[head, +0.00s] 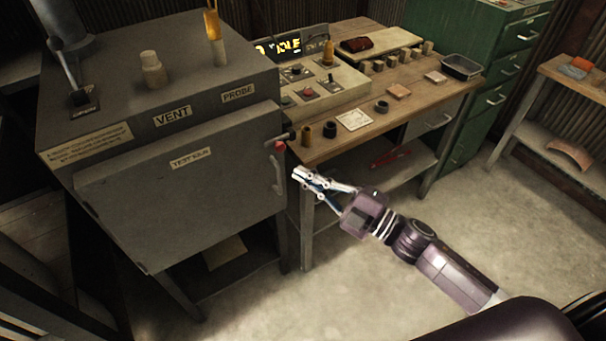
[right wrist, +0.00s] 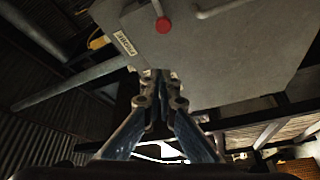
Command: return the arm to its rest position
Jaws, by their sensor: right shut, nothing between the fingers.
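My right gripper (head: 300,176) is shut and empty. In the head view it reaches in from the lower right and hangs in front of the gap between the grey test box (head: 215,205) and the wooden workbench (head: 318,152). The box's red knob (head: 280,147) is just above and left of its fingertips. In the right wrist view the shut fingers (right wrist: 158,78) point at the underside and front of the box (right wrist: 225,60), with the red knob (right wrist: 163,25) above them. I cannot tell whether they touch the box. My left gripper is not in view.
The bench carries a control panel (head: 310,88) with a lit display, small cylinders and a metal tray (head: 461,67). A green drawer cabinet (head: 480,40) stands behind it. A shelf (head: 560,130) is at the right. The concrete floor (head: 480,225) around my right arm is clear.

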